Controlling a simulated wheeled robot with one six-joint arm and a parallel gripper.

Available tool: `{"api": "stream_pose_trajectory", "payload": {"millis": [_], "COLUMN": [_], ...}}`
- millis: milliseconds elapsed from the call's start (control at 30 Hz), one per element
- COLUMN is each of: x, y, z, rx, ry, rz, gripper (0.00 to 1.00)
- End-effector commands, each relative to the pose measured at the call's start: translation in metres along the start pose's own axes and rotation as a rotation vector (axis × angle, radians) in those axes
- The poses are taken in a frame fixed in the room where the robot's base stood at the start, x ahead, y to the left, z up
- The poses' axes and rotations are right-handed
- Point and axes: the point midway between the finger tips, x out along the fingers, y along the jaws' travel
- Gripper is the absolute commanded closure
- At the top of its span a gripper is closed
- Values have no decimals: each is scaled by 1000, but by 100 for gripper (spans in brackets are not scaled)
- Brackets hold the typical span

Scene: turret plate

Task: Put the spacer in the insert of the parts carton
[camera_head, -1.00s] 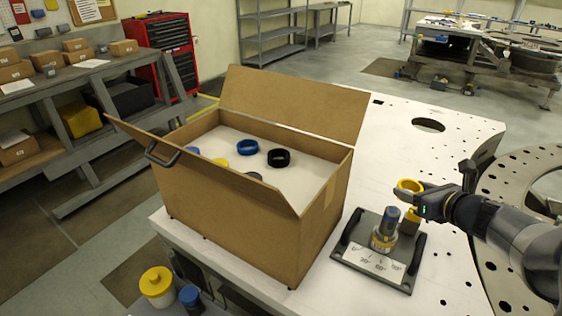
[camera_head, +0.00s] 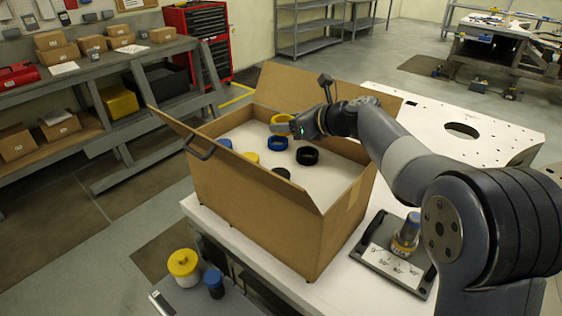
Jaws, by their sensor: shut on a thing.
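The spacer is a yellow ring (camera_head: 283,119), held at the tip of my gripper (camera_head: 286,128). My gripper is shut on it and reaches in from the right over the open parts carton (camera_head: 262,216). The spacer is over the back part of the carton's white insert (camera_head: 235,135), behind a blue ring (camera_head: 277,143). I cannot tell whether it touches the insert. My gripper hides part of the insert's back right.
The insert also holds a black ring (camera_head: 307,156), a yellow part (camera_head: 250,157) and other small parts. The carton's flaps stand open. A grey plate (camera_head: 380,262) with handles and an upright cylinder (camera_head: 406,236) lies to the right. Yellow (camera_head: 184,265) and blue (camera_head: 213,283) containers stand in front.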

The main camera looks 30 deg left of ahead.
Motion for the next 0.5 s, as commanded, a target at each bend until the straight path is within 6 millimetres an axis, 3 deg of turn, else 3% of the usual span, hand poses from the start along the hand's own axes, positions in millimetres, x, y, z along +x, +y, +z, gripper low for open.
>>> {"api": "stream_pose_trajectory", "payload": {"millis": [133,500], "x": [17,40], "y": [10,10], "z": [5,-46], "rx": [-3,-2], "ry": [0,1], "rz": [11,11], "gripper": [71,71]}}
